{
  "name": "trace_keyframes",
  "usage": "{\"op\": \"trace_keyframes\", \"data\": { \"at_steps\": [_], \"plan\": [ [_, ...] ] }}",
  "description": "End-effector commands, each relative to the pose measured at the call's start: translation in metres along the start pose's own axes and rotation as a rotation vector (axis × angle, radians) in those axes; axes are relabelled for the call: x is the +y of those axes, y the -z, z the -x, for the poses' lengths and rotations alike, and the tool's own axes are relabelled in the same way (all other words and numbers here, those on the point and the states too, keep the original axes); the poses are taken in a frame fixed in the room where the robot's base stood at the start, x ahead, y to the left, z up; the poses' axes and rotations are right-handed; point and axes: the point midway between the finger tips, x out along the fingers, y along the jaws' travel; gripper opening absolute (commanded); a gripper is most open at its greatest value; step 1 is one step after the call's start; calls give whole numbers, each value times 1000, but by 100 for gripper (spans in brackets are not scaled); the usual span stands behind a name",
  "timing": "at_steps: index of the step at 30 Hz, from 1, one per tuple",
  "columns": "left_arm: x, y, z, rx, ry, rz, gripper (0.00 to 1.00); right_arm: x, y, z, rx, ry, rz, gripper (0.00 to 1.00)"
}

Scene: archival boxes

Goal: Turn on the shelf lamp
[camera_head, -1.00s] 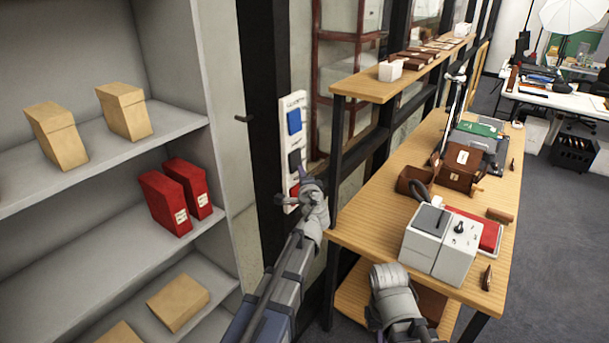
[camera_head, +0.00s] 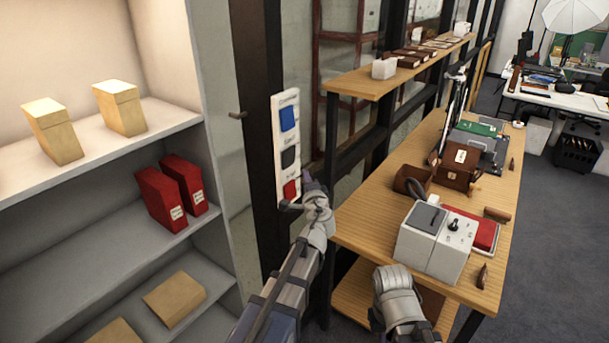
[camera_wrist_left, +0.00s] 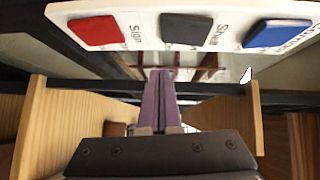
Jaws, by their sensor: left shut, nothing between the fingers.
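A white switch panel (camera_head: 287,146) hangs upright on the dark post. It has a blue rocker (camera_head: 288,117) on top, a dark grey one (camera_head: 289,157) in the middle and a red one (camera_head: 290,189) at the bottom. In the left wrist view the label by the dark grey rocker (camera_wrist_left: 186,28) reads "Shelf" and the one by the red rocker (camera_wrist_left: 94,28) reads "Sign". My left gripper (camera_head: 311,188) is shut and empty, just right of the panel's lower end. Its purple fingers (camera_wrist_left: 160,88) point past the panel, apart from the rockers. The shelf's upper compartment is brightly lit.
The grey shelf unit (camera_head: 120,175) at left holds tan boxes and red binders (camera_head: 162,199). A wooden counter (camera_head: 372,226) at right carries a white device (camera_head: 434,240) and brown boxes. Part of my right arm shows at bottom centre, without its fingers.

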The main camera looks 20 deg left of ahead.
Motion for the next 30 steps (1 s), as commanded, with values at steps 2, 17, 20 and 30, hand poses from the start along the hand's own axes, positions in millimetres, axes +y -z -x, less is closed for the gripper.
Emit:
{"op": "trace_keyframes", "data": {
  "at_steps": [2, 17, 20, 30],
  "plan": [
    [3, -2, 16, 1, 0, 0, 0, 0, 0, -2, 0, 0, 1, 0],
    [14, -2, 83, 0, 0, 0, 0, -1, 1, -7, 0, 0, 0, 0],
    [15, -2, 87, 0, 0, 0, 0, -1, 1, -8, 0, 0, 0, 0],
    [15, -2, 87, -1, 0, 0, 0, -1, 1, -7, 0, 0, 0, 0]
  ]
}}
